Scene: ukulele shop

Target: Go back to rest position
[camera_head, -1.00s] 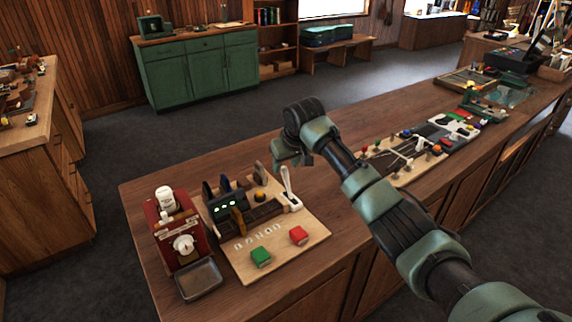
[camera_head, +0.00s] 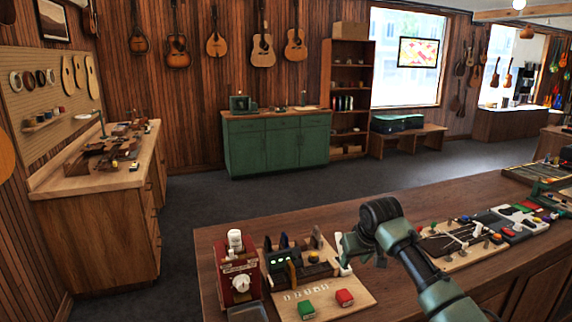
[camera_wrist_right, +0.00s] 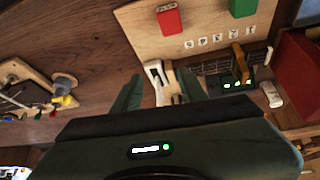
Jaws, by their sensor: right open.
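My right gripper (camera_head: 362,248) is above the wooden counter (camera_head: 215,250), near the right end of a board. It also shows in the right wrist view (camera_wrist_right: 158,92), where its two fingers are spread apart with nothing held. A white lever (camera_wrist_right: 155,75) on the board appears between the fingers, apparently beyond them. In the head view, part of the lever (camera_head: 344,267) shows just left of the gripper. My left gripper is not in view.
The board (camera_head: 287,307) carries a green block (camera_head: 306,309), a red block (camera_head: 344,297) and a dark device. A red machine (camera_head: 238,280) stands left of it. Another board with small parts (camera_head: 455,262) lies to the right. A green cabinet (camera_head: 275,145) stands across the open floor.

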